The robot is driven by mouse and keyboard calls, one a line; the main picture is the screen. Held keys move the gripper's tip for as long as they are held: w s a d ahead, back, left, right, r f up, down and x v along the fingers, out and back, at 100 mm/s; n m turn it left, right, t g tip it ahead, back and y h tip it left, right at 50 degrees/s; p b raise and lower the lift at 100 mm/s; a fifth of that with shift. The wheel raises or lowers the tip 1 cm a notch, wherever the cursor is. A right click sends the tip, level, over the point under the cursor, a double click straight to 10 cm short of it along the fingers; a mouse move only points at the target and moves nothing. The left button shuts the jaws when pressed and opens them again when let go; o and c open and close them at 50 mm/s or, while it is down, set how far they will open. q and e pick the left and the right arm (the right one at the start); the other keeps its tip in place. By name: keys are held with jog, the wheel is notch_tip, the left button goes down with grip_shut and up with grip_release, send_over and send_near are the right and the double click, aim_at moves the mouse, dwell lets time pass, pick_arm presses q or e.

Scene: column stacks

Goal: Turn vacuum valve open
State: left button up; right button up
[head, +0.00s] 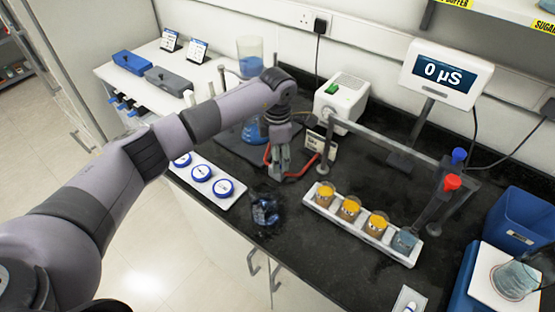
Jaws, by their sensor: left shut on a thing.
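My left gripper (281,168) points down over the black bench, beside the red tubing (312,165). Its fingers are closed at the tubing, on what looks like the vacuum valve. The fingers hide the valve, so its handle position cannot be seen. Behind and right of the gripper stands a white box with a green switch (334,88), which looks like the vacuum pump. A blue-filled flask (253,132) stands just behind the gripper, partly covered by my arm. My right gripper is not in view.
A dark, clear-looking vessel (265,210) stands near the front edge. A white rack (347,226) holds several beakers, three with orange tops. A meter (445,74) reads 0 µS. Red and blue valve knobs (453,182) are at the right, near a blue bin (520,222).

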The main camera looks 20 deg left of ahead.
pick_arm(q)
jog(key=n+b, duration=0.2)
jog(key=n, duration=0.2)
jog(key=shift+f+b, duration=0.1)
jog(key=shift+b, duration=0.2)
jog(key=shift+n+b, duration=0.7)
jog(key=shift+n, duration=1.1)
jog(key=shift+w+r, duration=0.1)
jog(key=shift+r, duration=0.1)
jog(key=o, duration=1.1)
jog(key=shift+o, duration=0.2)
jog(key=shift+f, duration=0.1)
notch_tip(320, 180, up, 12)
